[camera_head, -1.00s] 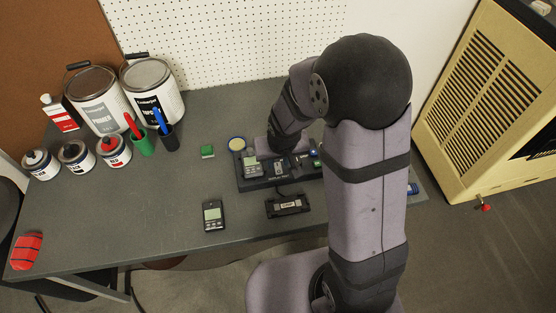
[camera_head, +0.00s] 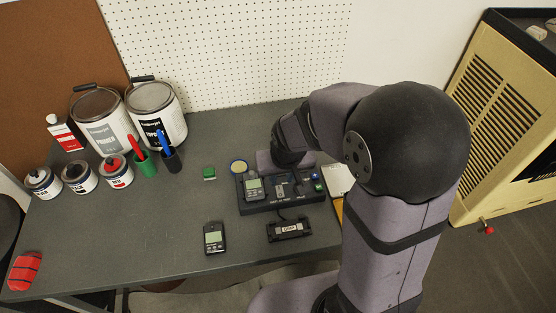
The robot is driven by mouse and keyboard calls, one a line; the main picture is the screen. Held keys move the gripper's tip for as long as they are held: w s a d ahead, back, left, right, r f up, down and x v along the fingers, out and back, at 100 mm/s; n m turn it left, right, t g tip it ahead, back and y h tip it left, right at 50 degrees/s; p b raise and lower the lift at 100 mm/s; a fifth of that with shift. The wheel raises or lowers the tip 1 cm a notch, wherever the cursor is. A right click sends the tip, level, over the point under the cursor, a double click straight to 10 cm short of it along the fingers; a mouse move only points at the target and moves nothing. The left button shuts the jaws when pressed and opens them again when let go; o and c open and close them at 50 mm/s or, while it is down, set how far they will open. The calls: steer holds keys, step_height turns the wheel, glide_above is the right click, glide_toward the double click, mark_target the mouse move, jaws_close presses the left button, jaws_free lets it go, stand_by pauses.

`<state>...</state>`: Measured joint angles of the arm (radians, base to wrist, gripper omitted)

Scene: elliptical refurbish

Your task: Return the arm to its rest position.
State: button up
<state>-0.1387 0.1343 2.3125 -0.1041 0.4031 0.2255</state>
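My arm rises from the lower right of the head view, with its large dark elbow joint (camera_head: 415,140) at right and its forearm (camera_head: 325,115) bent left over the back of the workbench (camera_head: 130,215). My wrist (camera_head: 285,157) is low, just behind a dark tray (camera_head: 272,208). My gripper's fingers do not show, so I cannot see whether they hold anything. The tray holds a grey handheld meter (camera_head: 254,187) and several small parts.
A second meter (camera_head: 214,238) and a black module (camera_head: 289,229) lie in front of the tray. A green block (camera_head: 209,173) and a round yellow-rimmed disc (camera_head: 239,167) lie left of my wrist. Paint cans (camera_head: 157,115) and pen cups (camera_head: 172,160) stand at left. A pegboard (camera_head: 230,60) stands behind.

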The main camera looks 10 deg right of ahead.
steer(key=s+d+f+n+g, duration=0.1)
steer(key=s+f+n+g, duration=0.15)
steer(key=s, duration=0.75)
steer(key=s+d+r+m+p, duration=0.2)
steer(key=r+p, duration=0.4)
steer(key=r, duration=0.3)
steer(key=s+d+g, duration=0.1)
steer(key=s, duration=0.1)
steer(key=shift+s, duration=0.3)
steer(key=shift+d+r+m, duration=0.1)
steer(key=shift+m, duration=0.15)
